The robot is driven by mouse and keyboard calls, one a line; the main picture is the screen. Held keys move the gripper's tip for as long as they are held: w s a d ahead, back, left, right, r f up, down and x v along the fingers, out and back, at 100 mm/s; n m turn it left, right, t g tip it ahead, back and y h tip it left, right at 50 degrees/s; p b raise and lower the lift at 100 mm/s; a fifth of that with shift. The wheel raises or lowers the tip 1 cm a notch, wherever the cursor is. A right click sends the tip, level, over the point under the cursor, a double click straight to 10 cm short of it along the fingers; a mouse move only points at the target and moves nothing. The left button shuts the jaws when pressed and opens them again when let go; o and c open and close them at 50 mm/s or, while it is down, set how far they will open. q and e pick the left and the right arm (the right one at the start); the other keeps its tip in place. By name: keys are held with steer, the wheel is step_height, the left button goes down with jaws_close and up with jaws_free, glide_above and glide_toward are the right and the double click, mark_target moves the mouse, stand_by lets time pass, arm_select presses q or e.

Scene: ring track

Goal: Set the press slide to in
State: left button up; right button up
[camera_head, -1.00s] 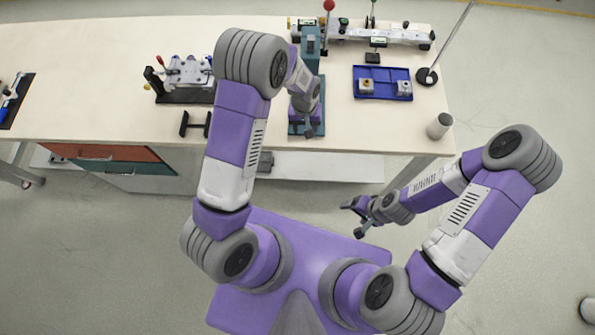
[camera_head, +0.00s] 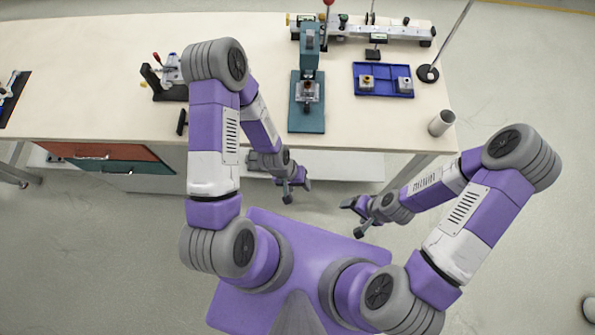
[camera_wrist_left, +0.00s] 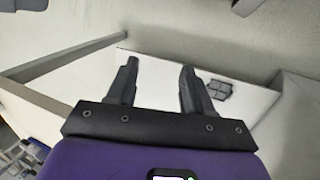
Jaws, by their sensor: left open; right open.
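The teal press (camera_head: 308,75) stands on the table near its front edge. Its slide (camera_head: 307,92), with a small metal block on it, sits at the press's lower part, over the teal base plate. My left gripper (camera_head: 296,192) is open and empty in front of the table, below the press and apart from it. In the left wrist view its two dark fingers (camera_wrist_left: 157,88) stand apart with nothing between them. My right gripper (camera_head: 356,216) is open and empty, in front of the table to the right.
A blue tray (camera_head: 384,92) with two small metal parts lies right of the press. A grey cup (camera_head: 441,123) stands at the right front corner. A rail fixture (camera_head: 385,33) lies behind. A clamp fixture (camera_head: 165,75) is at the left, partly hidden by my left arm.

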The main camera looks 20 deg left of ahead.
arm_select(q)
steer(key=f+b, duration=0.1)
steer(key=s+f+b, duration=0.2)
steer(key=f, duration=0.1)
steer(key=shift+s+d, duration=0.1)
steer(key=shift+d, duration=0.2)
arm_select(e)
step_height(320, 180, down, 4)
steer(key=shift+f, duration=0.1)
arm_select(q)
steer(key=shift+r, duration=0.1)
steer(key=shift+s+f, duration=0.2)
steer(key=shift+s, duration=0.05)
arm_select(e)
steer(key=shift+f, duration=0.15)
stand_by(1.3)
